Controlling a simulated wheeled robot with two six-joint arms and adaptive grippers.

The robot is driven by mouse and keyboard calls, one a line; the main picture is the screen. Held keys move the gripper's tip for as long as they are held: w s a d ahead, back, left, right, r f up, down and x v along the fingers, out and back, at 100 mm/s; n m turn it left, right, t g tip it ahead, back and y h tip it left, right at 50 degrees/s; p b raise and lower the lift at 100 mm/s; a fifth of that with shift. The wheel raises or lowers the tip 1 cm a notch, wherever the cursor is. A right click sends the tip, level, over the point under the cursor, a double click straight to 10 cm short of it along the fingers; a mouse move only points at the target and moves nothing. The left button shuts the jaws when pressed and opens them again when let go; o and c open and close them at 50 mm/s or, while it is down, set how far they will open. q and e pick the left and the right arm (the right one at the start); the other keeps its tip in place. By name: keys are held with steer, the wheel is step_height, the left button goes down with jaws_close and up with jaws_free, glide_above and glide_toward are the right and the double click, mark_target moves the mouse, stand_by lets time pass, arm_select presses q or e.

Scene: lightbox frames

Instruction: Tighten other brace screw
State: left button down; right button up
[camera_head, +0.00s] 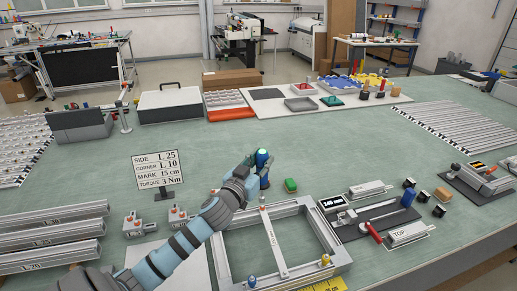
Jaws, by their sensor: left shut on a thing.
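My left arm comes in from the lower left, and its gripper (257,171) is over the top edge of the aluminium frame (222,262). The brace runs across the frame's opening from the top bar to the bottom bar. My right gripper is not in view.
A sign (157,170) with SIDE L 25 and TORQUE 3 Nm stands to the left. Profiles (52,237) lie at left. A red-handled tool (374,233) and a TOP-labelled block (407,233) are at right.

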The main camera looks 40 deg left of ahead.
arm_select(q)
steer(key=w+a+f+y+b, duration=0.1)
steer(key=w+f+b, duration=0.2)
steer(key=f+b, duration=0.1)
steer(key=shift+w+a+f+n+b, duration=0.2)
steer(key=shift+a+f+n+b, duration=0.2)
steer(key=shift+f, duration=0.1)
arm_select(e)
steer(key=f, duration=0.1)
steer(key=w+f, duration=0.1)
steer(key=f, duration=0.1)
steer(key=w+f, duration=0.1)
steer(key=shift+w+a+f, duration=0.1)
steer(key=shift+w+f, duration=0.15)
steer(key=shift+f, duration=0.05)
arm_select(q)
steer(key=shift+s+r, duration=0.1)
steer(key=shift+r, duration=0.05)
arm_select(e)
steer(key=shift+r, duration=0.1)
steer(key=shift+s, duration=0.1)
